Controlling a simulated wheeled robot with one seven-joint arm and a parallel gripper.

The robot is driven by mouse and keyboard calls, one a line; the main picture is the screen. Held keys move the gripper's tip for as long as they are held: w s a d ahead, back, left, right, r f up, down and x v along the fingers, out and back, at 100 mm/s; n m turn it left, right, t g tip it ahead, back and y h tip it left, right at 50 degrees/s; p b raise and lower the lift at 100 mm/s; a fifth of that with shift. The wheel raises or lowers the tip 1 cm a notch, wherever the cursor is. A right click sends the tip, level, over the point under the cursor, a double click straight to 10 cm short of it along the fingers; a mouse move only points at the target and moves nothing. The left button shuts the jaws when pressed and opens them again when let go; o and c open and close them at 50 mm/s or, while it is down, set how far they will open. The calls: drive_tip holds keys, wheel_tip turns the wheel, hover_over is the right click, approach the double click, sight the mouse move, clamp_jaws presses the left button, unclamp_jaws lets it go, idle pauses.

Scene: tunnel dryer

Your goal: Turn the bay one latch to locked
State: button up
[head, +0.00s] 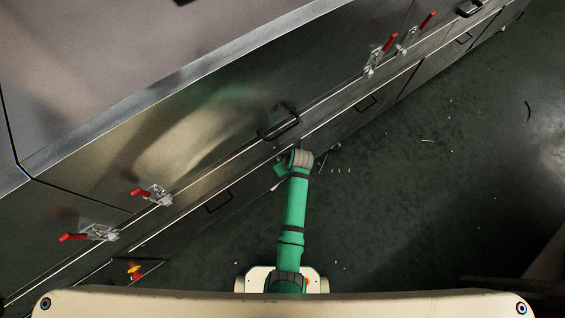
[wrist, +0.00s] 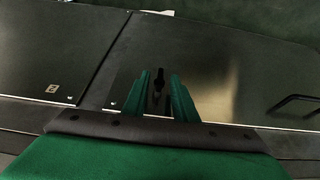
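A small dark latch handle (wrist: 158,80) stands out from a metal panel in the wrist view, pointing roughly up the picture. My gripper (wrist: 161,82) has its two green fingers apart, one on each side of the handle in the picture. Gaps show between the handle and both fingers, and I cannot tell how far the handle is in depth. The lower part of the latch is dim. In the head view my arm reaches the dryer's side, and its wrist hides the fingers and this latch. No bay number is readable.
The long metal dryer (head: 215,120) runs diagonally. Red-handled clamps (head: 152,194) and black pull handles (head: 279,124) stick out along it. A yellow-and-red button (head: 134,270) is at lower left. The panel left of the latch carries a small label (wrist: 53,87). Green floor (head: 430,180) is largely clear.

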clamp_jaws()
drive_tip(key=shift+w+d+g, duration=0.1)
drive_tip(key=shift+g, duration=0.2)
drive_tip(key=g+y, duration=0.1)
drive_tip(key=y, duration=0.1)
drive_tip(key=m+g+y, duration=0.1)
drive_tip(key=y, duration=0.1)
drive_tip(key=d+g+y, duration=0.1)
drive_tip(key=g+y, duration=0.1)
drive_tip(key=y, duration=0.1)
drive_tip(key=shift+w+f+m, duration=0.25)
drive_tip(key=shift+w+m, duration=0.15)
drive_tip(key=shift+d+f+g+y, duration=0.1)
drive_tip(key=shift+f+g+y, duration=0.1)
drive_tip(key=shift+g+y, duration=0.35)
idle(0.5)
drive_tip(key=shift+o, duration=0.4)
unclamp_jaws()
